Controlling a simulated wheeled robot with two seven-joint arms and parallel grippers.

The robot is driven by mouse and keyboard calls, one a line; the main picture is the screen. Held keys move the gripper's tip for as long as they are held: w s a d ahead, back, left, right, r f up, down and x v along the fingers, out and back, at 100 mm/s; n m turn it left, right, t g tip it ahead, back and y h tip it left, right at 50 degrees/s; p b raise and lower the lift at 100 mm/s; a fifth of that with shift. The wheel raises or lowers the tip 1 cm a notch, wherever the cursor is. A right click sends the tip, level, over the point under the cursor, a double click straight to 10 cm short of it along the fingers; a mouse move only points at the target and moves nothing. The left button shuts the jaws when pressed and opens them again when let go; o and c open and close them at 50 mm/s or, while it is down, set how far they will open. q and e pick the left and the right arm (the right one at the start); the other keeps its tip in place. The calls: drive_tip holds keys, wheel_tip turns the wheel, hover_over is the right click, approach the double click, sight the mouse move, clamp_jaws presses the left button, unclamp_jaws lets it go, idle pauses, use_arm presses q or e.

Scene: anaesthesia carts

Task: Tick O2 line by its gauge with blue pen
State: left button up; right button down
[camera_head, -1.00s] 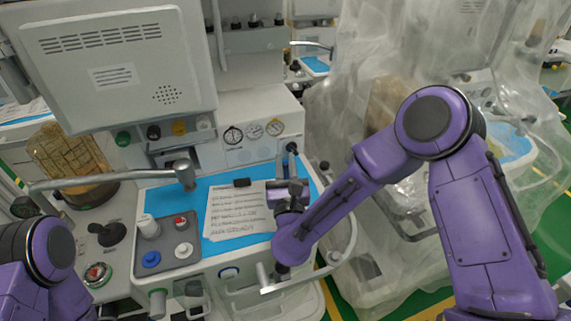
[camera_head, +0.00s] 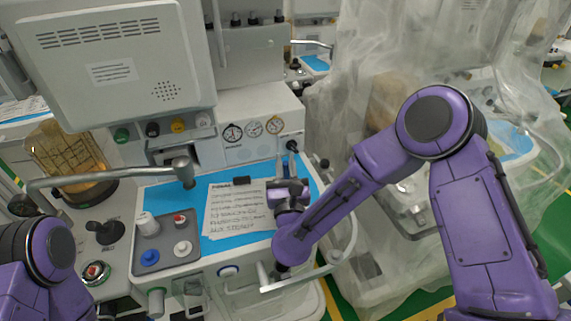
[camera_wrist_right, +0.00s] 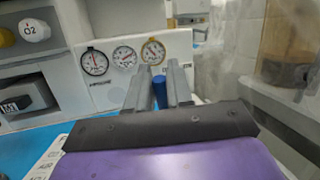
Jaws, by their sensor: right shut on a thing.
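My right gripper (camera_head: 286,168) is shut on the blue pen, over the right end of the blue work surface. In the right wrist view the blue pen (camera_wrist_right: 160,91) stands between the two grey fingers (camera_wrist_right: 158,88), its lower part hidden. A printed checklist sheet (camera_head: 236,213) lies on the blue surface, left of the gripper; its lines are too small to read. Three round gauges (camera_head: 254,129) sit on the white panel behind; they also show in the wrist view (camera_wrist_right: 124,56). The pen is apart from the sheet. My left gripper is out of view.
A black clip (camera_head: 242,181) sits at the sheet's top edge. A metal arm (camera_head: 110,178) reaches over the surface from the left. A grey knob panel (camera_head: 166,240) stands left of the sheet. A plastic-draped cart (camera_head: 375,110) is at the right.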

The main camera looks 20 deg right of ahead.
drive_tip(key=shift+d+b, duration=0.4)
drive_tip(key=shift+b, duration=0.25)
idle(0.6)
drive_tip(key=shift+s, duration=0.1)
drive_tip(key=shift+r+p, duration=2.1)
drive_tip(key=shift+r, duration=1.4)
